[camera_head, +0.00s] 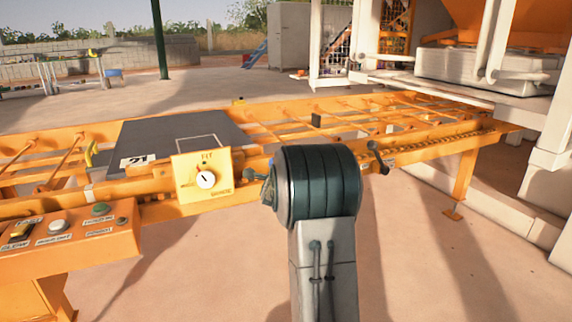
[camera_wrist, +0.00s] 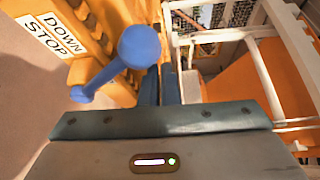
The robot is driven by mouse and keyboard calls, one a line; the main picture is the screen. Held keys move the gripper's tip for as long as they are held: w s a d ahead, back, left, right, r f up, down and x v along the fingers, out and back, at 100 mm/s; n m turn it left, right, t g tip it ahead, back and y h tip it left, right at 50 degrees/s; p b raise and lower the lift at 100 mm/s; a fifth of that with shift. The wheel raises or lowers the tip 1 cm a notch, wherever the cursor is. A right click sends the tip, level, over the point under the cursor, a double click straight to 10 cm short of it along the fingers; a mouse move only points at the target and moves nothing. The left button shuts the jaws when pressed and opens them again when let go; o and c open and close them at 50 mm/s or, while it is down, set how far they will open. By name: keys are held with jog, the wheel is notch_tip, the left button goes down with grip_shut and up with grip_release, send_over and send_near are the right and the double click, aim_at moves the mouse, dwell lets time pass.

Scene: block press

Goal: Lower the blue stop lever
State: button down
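The blue stop lever (camera_wrist: 140,47) shows in the wrist view as a round ball on a short rod. The rod slants down-left to a smaller blue end beside a white sign (camera_wrist: 50,35) reading DOWN and STOP. My gripper (camera_wrist: 160,72) has its two dark fingers close together with nothing visible between them. The ball is at the left fingertip and looks very near it; I cannot tell whether they touch. In the head view my arm covers the gripper, and I cannot make out the blue lever.
An orange conveyor frame (camera_head: 440,150) runs across the head view, carrying a dark plate (camera_head: 190,125). A yellow dial box (camera_head: 203,178) and an orange button panel (camera_head: 75,235) stand at left. A white-framed machine (camera_head: 490,65) is at right. Bare floor lies in front.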

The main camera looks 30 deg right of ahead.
jog(key=s+a+p, duration=0.1)
jog(key=s+a, duration=0.1)
jog(key=s, duration=0.7)
jog(key=shift+s+f, duration=0.15)
jog(key=shift+f, duration=0.25)
jog(key=s+a+r+n+g+y+p, duration=0.2)
jog(key=s+a+r+n+y+p, duration=0.2)
jog(key=a+r+n+p, duration=0.5)
jog(key=s+a+r+n+g+y+p, duration=0.2)
jog(key=s+a+r+n+y+p, duration=0.15)
jog(key=a+r+p, duration=0.6)
jog(key=s+a+r+n+g+y+p, duration=0.1)
jog(key=s+a+r+n+g+p, duration=0.1)
jog(key=s+p, duration=0.4)
jog(key=s+a+r+n+g+p, duration=0.2)
jog(key=s+a+r+n+p, duration=0.3)
jog(key=s+r+n+p, duration=0.1)
jog(key=s+a+r+n+g+y+p, duration=0.1)
jog(key=s+a+r+n+g+p, duration=0.2)
jog(key=s+p, duration=0.5)
jog(key=shift+s+a+r+n+y, duration=0.45)
jog(key=shift+s+n, duration=0.35)
jog(key=shift+n, duration=0.45)
